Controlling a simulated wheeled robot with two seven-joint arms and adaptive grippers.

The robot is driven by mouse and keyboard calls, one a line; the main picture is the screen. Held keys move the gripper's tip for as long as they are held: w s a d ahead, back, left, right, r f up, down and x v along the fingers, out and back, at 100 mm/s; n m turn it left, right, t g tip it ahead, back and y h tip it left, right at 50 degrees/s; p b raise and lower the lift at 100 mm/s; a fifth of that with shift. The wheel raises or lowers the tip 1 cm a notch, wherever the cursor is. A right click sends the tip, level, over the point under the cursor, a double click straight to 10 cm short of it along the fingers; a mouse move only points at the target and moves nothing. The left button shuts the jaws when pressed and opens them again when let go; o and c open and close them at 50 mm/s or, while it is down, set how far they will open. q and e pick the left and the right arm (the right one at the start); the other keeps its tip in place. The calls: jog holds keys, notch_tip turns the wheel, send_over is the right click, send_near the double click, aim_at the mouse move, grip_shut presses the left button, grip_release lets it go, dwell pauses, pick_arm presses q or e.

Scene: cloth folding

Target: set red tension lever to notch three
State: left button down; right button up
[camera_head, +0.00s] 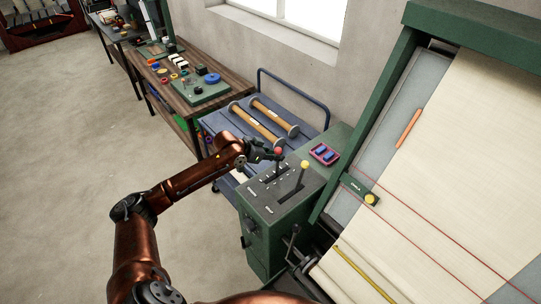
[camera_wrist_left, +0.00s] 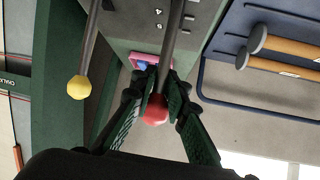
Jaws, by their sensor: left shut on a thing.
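The red tension lever's ball knob (camera_head: 278,151) stands over the top of the green control box (camera_head: 262,212). In the left wrist view the red knob (camera_wrist_left: 155,110) and its dark rod sit between the fingers. My left gripper (camera_head: 268,153) is shut on the red lever near its knob. In the left wrist view the left gripper's fingers (camera_wrist_left: 160,95) flank the rod on both sides. Notch marks on the box top are too small to read. A second lever with a yellow knob (camera_head: 304,164) stands to the right. My right gripper is not in view.
A pink tray with blue pieces (camera_head: 324,153) lies on the box's far end. A blue cart (camera_head: 222,122) with wooden rollers stands behind. The green-framed machine with cream cloth (camera_head: 460,130) fills the right. Open floor lies at left.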

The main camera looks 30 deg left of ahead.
pick_arm(q)
jog(key=shift+w+r, duration=0.2)
jog(key=shift+r, duration=0.4)
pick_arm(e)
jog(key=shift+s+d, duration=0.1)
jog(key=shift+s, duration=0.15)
pick_arm(q)
jog(key=c, duration=2.3)
grip_release()
jog(key=o, duration=0.5)
jog(key=shift+s+f, duration=0.1)
jog(key=shift+f, duration=0.25)
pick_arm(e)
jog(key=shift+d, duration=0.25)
pick_arm(q)
jog(key=shift+s+a, duration=0.15)
jog(key=shift+s, duration=0.05)
jog(key=v, duration=1.1)
jog(key=shift+s+r, duration=0.15)
jog(key=shift+r, duration=0.2)
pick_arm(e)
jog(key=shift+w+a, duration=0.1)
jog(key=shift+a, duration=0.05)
